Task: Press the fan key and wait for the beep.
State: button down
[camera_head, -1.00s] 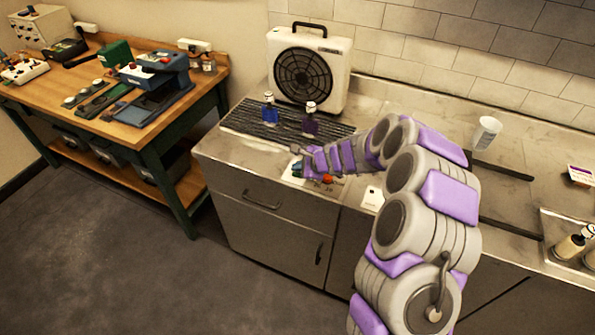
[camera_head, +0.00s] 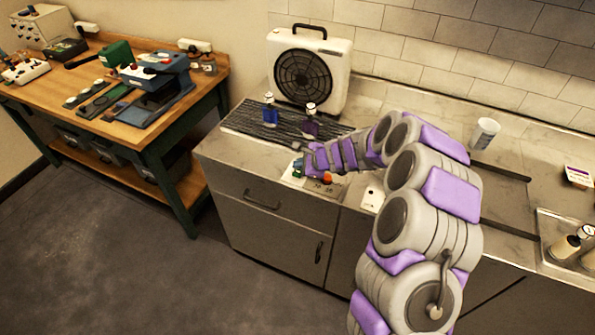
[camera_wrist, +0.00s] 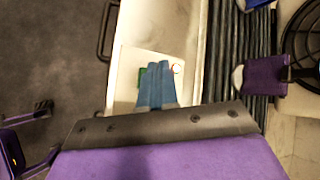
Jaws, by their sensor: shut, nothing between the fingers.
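A white key panel (camera_head: 332,190) lies on the counter near its front edge, partly hidden behind my arm.
A white fan (camera_head: 303,73) stands against the wall behind a black ribbed mat (camera_head: 250,122). A white cup (camera_head: 485,133) stands further right. Bare counter (camera_head: 232,153) lies left of the panel.

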aim_at(299, 173)
jog(key=shift+r+p, duration=2.1)
jog(key=shift+r, duration=0.4)
jog(key=shift+r, duration=0.1)
jog(key=s+a+r+n+g, duration=0.1)
jog(key=s+r+n+g, duration=0.1)
jog(key=s+r+n, duration=0.6)
jog(key=s+a+r+n+g, duration=0.1)
jog(key=s+r+n+g, duration=0.1)
jog(key=s+r, duration=0.75)
jog(key=s+d+n+g+h, duration=0.1)
jog(key=s+d+n+h, duration=0.1)
jog(key=s+d, duration=0.5)
jog(key=s+d+n+g+h, duration=0.1)
jog(key=s+d, duration=0.5)
jog(key=s, duration=0.8)
jog(key=s+d+f+n+g+h, duration=0.1)
jog(key=s+d+n+h, duration=0.2)
jog(key=s+d, duration=0.4)
jog(key=s+h, duration=0.1)
jog(key=s, duration=0.2)
jog(key=shift+s+d+n, duration=0.3)
jog(key=shift+s, duration=0.05)
jog(key=shift+f, duration=0.1)
